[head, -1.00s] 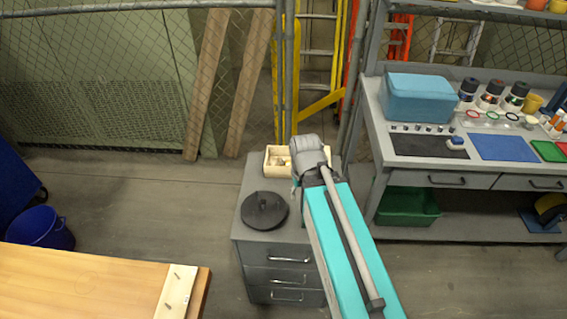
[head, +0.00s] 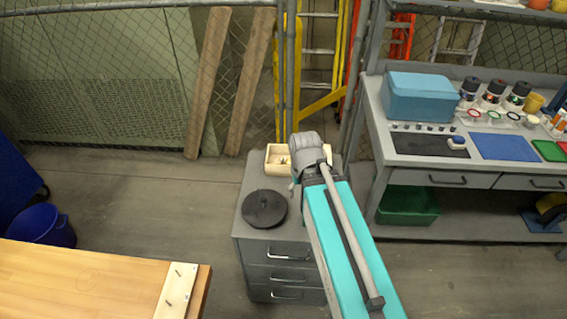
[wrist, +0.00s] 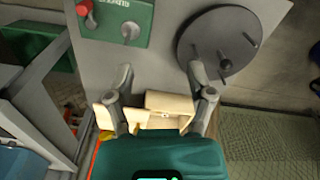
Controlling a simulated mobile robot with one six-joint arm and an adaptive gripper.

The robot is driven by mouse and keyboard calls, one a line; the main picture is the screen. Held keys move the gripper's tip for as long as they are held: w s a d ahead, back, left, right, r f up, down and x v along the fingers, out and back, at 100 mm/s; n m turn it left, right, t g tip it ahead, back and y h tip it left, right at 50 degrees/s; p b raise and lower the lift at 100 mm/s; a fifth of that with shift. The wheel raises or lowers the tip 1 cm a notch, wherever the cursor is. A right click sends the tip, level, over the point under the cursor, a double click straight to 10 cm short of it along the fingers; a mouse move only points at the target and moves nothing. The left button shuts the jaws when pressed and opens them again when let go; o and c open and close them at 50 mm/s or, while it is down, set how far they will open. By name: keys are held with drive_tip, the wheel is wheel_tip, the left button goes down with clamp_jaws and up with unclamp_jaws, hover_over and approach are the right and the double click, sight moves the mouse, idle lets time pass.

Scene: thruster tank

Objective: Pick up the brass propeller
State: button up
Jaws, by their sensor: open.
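I cannot clearly make out the brass propeller in either view. A pale wooden box (head: 273,154) stands at the back of the grey drawer cabinet, partly covered by my arm. A small brownish thing shows inside it, too small to identify. In the wrist view the box (wrist: 170,102) lies between and beyond my fingers, its inside partly hidden by my gripper body. My gripper (wrist: 160,72) is open with nothing between its fingertips. In the head view the fingers are hidden behind the arm's end, which is over the cabinet beside the box.
A dark round disc (head: 264,208) with upright pegs sits on the grey drawer cabinet (head: 262,240). In the wrist view a green panel (wrist: 118,20) with a red knob lies at upper left. A workbench (head: 375,112) stands right, a wooden table (head: 80,280) front left, and a mesh fence behind.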

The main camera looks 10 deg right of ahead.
drive_tip(key=w+n, duration=0.3)
drive_tip(key=w, duration=2.5)
drive_tip(key=shift+w+r+p, duration=0.3)
drive_tip(key=shift+r+p, duration=0.15)
drive_tip(key=shift+f, duration=0.1)
drive_tip(key=b, duration=0.9)
hover_over(283, 162)
drive_tip(key=w, duration=0.2)
drive_tip(key=f, duration=0.8)
drive_tip(key=shift+s+d+f, duration=0.1)
drive_tip(key=shift+d+f, duration=0.1)
drive_tip(key=f+b, duration=0.1)
drive_tip(key=s+f+b, duration=0.1)
drive_tip(key=f+b, duration=0.1)
drive_tip(key=shift+f, duration=0.2)
drive_tip(key=shift+w+f+b, duration=0.1)
drive_tip(key=shift+f+b, duration=0.8)
drive_tip(key=shift+f, duration=0.05)
